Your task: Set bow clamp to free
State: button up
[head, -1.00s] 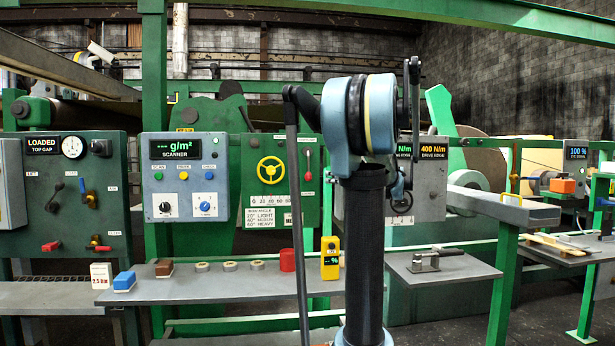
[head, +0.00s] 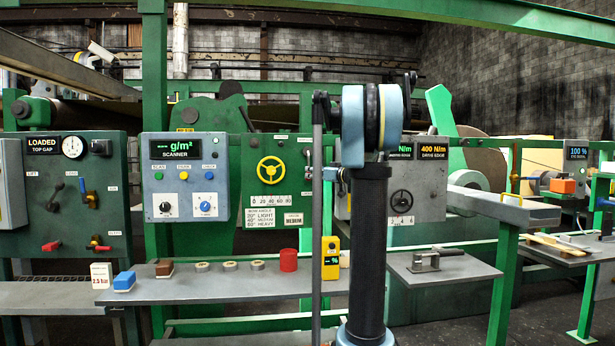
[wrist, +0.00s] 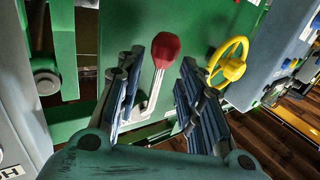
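The lever with a red knob (wrist: 165,48), which I take for the bow clamp, is on the green panel beside the yellow handwheel (head: 270,170). In the wrist view its pale shaft runs down from the knob, between my fingers. My gripper (wrist: 157,95) is open, with one blue-grey finger on each side of the lever. I cannot tell whether either finger touches it. In the head view the lever's upper part (head: 308,153) shows beside my arm, but its knob is hidden. The handwheel also shows in the wrist view (wrist: 229,62).
A grey shelf (head: 215,289) below the panel bears a red cylinder (head: 288,260), a yellow meter (head: 330,258) and several small items. The scanner box (head: 186,177) stands left of the handwheel.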

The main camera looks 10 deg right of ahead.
jog(key=shift+x, duration=2.05)
grip_shut()
